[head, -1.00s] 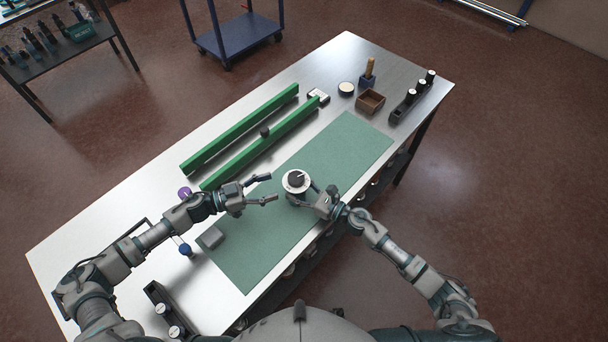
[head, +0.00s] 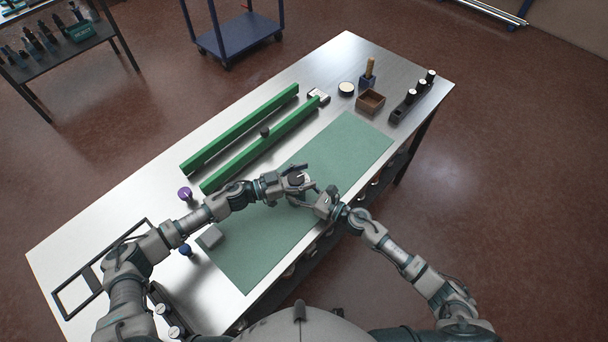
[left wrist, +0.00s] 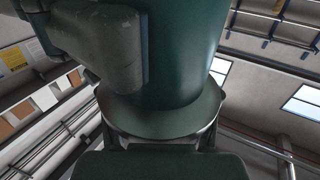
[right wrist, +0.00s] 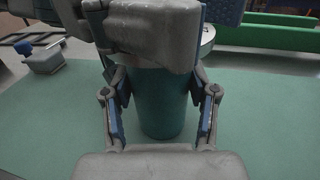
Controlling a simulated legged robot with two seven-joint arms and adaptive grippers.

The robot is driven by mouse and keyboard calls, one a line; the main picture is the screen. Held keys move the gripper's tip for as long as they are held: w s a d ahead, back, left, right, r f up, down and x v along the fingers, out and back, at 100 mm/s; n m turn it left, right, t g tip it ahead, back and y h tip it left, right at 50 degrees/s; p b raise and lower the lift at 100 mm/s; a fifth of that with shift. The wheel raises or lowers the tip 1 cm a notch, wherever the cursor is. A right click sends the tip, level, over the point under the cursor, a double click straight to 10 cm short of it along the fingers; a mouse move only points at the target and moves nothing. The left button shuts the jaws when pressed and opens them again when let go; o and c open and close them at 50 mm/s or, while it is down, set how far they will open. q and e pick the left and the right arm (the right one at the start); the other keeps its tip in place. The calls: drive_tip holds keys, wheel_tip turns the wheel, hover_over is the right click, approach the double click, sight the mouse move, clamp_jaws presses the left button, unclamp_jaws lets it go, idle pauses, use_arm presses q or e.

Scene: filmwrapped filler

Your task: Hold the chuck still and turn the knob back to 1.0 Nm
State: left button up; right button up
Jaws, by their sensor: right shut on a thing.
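The chuck is a dark green cylinder (right wrist: 165,105) standing on the green mat. In the head view its dark knob (head: 297,178) and white dial are largely covered by my left gripper. The dial reading cannot be made out. My right gripper (head: 306,198) is shut on the chuck's body from the right, with a finger on each side in the right wrist view. My left gripper (head: 304,177) is at the knob, its fingers spread to either side of it. Whether they touch the knob is hidden. The left wrist view shows a dark green form very close up.
Two green rails (head: 240,130) run behind the mat. A brown box (head: 371,100) stands at the back right. The mat's right part is clear.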

use_arm(q)
drive_tip(key=c, duration=0.8)
drive_tip(key=shift+c, duration=0.2)
drive_tip(key=shift+w+n+t, duration=0.1)
drive_tip(key=shift+n+t, duration=0.2)
drive_tip(key=shift+t, duration=0.2)
drive_tip(key=o, duration=1)
drive_tip(key=v, duration=1.2)
